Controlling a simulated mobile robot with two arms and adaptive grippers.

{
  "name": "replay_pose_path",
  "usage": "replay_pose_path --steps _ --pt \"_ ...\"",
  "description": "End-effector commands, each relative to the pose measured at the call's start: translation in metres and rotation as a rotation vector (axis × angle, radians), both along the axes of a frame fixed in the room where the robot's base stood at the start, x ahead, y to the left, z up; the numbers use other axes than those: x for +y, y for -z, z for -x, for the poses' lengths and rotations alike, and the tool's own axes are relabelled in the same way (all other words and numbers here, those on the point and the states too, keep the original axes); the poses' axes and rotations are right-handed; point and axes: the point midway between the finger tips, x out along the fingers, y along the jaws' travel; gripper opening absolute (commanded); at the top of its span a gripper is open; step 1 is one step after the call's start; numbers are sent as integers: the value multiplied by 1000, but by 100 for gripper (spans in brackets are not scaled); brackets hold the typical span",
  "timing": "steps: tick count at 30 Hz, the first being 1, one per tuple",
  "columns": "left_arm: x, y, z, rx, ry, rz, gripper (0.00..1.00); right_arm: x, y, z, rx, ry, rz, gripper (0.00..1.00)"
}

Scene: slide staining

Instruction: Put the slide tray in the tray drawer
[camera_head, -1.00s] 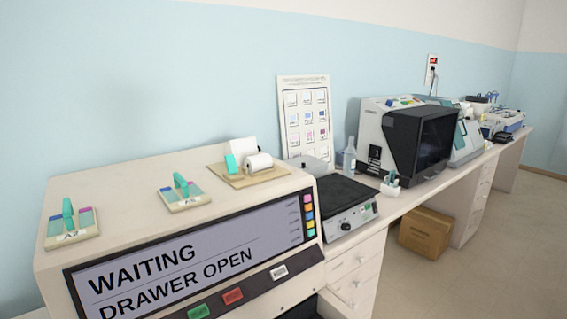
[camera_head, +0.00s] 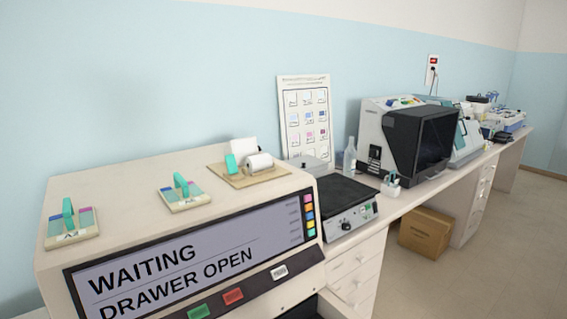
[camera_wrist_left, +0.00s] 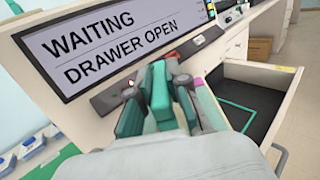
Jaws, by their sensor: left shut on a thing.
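My left gripper (camera_wrist_left: 158,100) is in the left wrist view, shut on the teal upright handle of a slide tray (camera_wrist_left: 208,108). The tray's pink-ended, teal slides show just right of the fingers; the rest is hidden behind the gripper. The tray drawer (camera_wrist_left: 284,72) stands open at the right, dark inside with a green outline on its floor. The held tray is left of the drawer's interior in that view. In the head view only a corner of the open drawer (camera_head: 335,303) shows at the bottom. My right gripper is in neither view.
Two other slide trays, one at the left (camera_head: 72,235) and one in the middle (camera_head: 184,201), stand on the stainer (camera_head: 130,170). Its screen reads "WAITING DRAWER OPEN". Blue-topped containers (camera_wrist_left: 32,146) show at the wrist view's left. The drawer's visible floor looks empty.

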Motion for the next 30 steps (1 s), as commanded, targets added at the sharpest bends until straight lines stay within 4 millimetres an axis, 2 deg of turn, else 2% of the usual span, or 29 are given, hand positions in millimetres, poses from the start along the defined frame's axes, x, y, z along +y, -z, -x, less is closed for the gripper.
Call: replay_pose_path --steps 5,6,7,11,30 --pt "19 -6 8 -1 -49 8 0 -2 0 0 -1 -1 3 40" --pt "22 2 9 0 -55 3 0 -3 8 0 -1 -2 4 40" --pt "20 10 8 -1 -50 1 0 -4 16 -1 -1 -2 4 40" --pt "19 17 8 -2 -47 0 0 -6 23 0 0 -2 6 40" --pt "19 16 8 -2 -46 1 0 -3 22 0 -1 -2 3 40"
